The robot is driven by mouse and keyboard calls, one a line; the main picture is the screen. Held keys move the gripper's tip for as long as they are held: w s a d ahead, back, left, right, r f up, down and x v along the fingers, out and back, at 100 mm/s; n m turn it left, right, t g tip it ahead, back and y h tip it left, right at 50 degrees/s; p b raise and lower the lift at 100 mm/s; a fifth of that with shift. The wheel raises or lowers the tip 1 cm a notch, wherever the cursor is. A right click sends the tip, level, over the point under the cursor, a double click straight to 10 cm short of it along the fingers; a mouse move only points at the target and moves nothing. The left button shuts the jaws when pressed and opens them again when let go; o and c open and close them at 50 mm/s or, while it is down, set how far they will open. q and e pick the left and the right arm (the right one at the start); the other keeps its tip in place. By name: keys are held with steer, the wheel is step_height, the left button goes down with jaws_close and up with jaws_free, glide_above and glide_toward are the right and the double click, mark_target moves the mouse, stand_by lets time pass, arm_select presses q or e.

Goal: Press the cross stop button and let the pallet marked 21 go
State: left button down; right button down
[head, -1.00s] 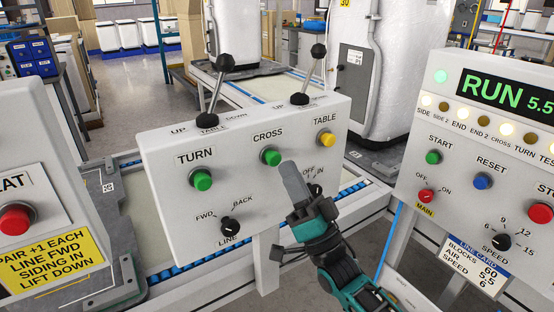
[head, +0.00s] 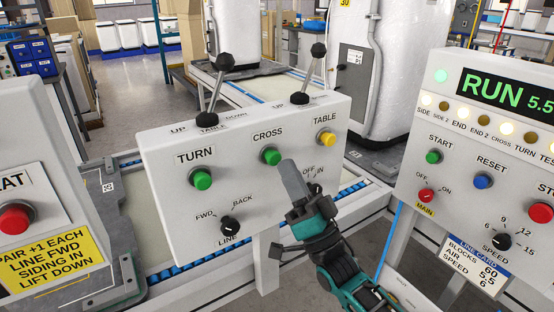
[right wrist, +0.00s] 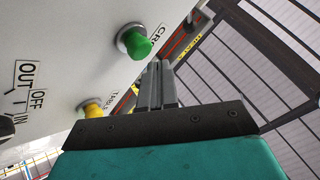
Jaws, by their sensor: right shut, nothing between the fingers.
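The green CROSS button (head: 271,157) is on the front of a white control box (head: 290,215), under its CROSS label. It also shows in the right wrist view (right wrist: 140,42) beside the partly cut-off label. My right gripper (head: 287,166) is shut and empty, its tips just right of and slightly below the button in the head view. In the right wrist view the closed fingers (right wrist: 157,78) show apart from the button in the picture. A grey pallet (head: 95,215) with a small number plate is at the left; I cannot read 21 for sure. My left gripper is out of view.
The box also has a green TURN button (head: 202,178), a yellow TABLE button (head: 327,139), a LINE knob (head: 229,227) and two upright levers. A RUN panel (head: 470,190) stands right; a red-button panel (head: 15,218) stands left. White tanks stand behind.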

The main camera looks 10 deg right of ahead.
steer(key=shift+w+a, duration=0.1)
steer(key=shift+w, duration=0.2)
